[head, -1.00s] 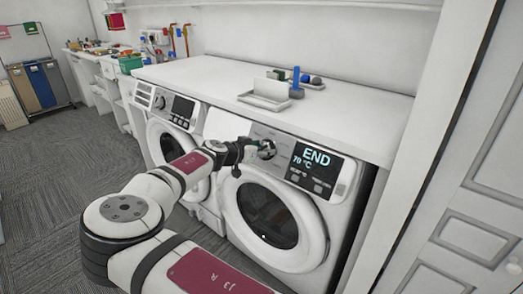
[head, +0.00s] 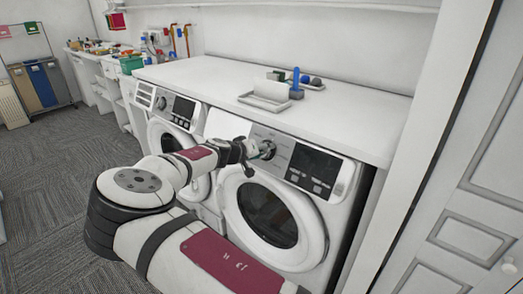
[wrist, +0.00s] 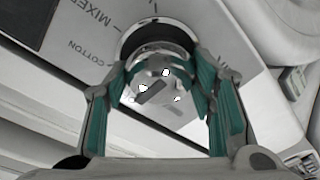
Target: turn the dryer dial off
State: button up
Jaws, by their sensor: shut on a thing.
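The dryer (head: 335,215) is the right-hand front-loading machine, with its round door closed. Its display (head: 314,166) is dark. The dryer dial (head: 268,150) is a shiny metal knob left of the display. In the wrist view the dial (wrist: 158,88) sits in a dark round recess, with "COTTON" and a partly visible "MIXE..." printed on the panel around it. My gripper (head: 258,151) is at the dial, and its teal-padded fingers (wrist: 163,75) are closed on the knob from both sides. The fingers partly cover the dial's edges.
A second machine (head: 170,130) stands left of the dryer. A panelled door (head: 470,220) is at right. Carpet (head: 50,200) is clear at left.

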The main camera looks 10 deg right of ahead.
jog(key=shift+n, duration=0.3)
jog(key=o, duration=1.2)
jog(key=shift+a, duration=0.1)
jog(key=v, duration=1.2)
